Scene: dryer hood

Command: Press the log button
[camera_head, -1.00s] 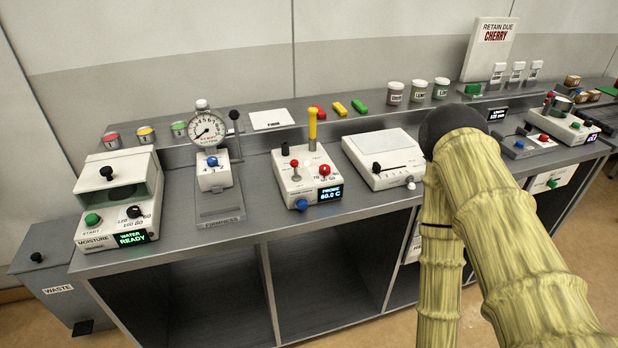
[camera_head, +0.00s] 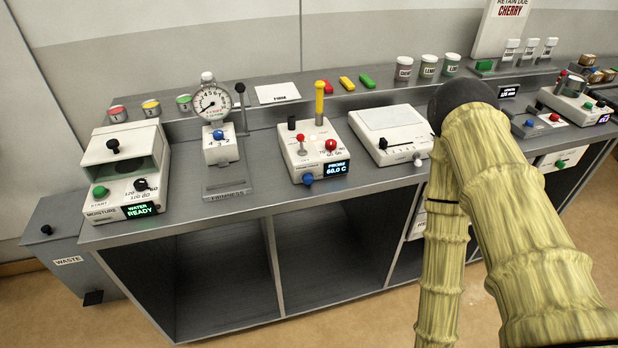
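I cannot read a "log" label on any button. The probe station (camera_head: 318,150) shows "PROBE 60.0 C" on its display. It has a red button (camera_head: 331,145), a small red-topped lever (camera_head: 300,140), a blue knob (camera_head: 308,179) and an upright yellow probe (camera_head: 320,102). The moisture unit (camera_head: 112,200) shows "WATER READY" and has a green START button (camera_head: 100,191). The firmness gauge (camera_head: 212,101) stands above a small block with a blue button (camera_head: 218,134). My arm crosses the right side; my gripper is out of view.
A white unit with a slider (camera_head: 392,130) stands beside the probe station. Jars (camera_head: 428,66) and coloured pieces line the rear shelf. A waste bin (camera_head: 68,245) stands at the left end. My arm hides part of the bench at right. Bare bench shows between the units.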

